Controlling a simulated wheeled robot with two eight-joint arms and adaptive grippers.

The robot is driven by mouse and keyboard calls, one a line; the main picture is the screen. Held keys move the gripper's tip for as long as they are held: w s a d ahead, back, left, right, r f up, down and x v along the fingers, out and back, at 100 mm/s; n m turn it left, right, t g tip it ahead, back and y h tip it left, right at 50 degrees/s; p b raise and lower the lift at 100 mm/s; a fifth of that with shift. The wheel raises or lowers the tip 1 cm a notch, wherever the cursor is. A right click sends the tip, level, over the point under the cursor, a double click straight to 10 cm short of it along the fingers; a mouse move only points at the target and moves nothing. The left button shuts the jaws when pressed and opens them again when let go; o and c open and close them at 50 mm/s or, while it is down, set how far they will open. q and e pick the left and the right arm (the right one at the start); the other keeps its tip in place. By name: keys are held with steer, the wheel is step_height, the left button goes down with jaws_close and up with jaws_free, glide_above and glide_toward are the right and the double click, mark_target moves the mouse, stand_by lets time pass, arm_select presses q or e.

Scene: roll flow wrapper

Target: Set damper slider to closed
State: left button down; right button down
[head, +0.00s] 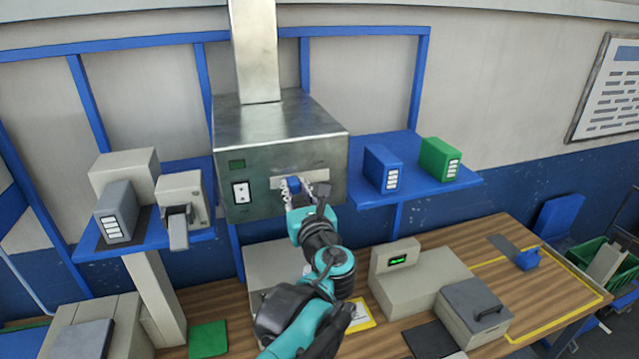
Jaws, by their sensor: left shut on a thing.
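The damper slider is a small blue knob (293,184) in a pale horizontal slot plate (318,176) on the front of a metal box (280,140) with a duct rising from its top. The knob sits toward the left part of the plate. My left gripper (296,187) is at the plate, with its fingers on both sides of the knob and shut on it. The fingers and wrist hide part of the knob and of the plate. My right gripper is not in view.
Blue shelves flank the box; the right one holds a blue binder (381,169) and a green binder (440,159). Below, the wooden table (480,232) carries a scale-like device (420,283) and a grey box (474,308).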

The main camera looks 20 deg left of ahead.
arm_select(q)
steer(key=shift+s+a, duration=0.4)
steer(key=shift+a, duration=0.2)
steer(key=shift+s+a, duration=0.35)
steer(key=shift+a, duration=0.2)
steer(key=shift+w+d, duration=0.15)
steer(key=shift+d, duration=0.05)
steer(key=c, duration=1.3)
jaws_free()
steer(key=shift+a, duration=0.15)
steer(key=shift+s+a, duration=0.1)
steer(key=shift+s, duration=0.1)
steer(key=v, duration=1.2)
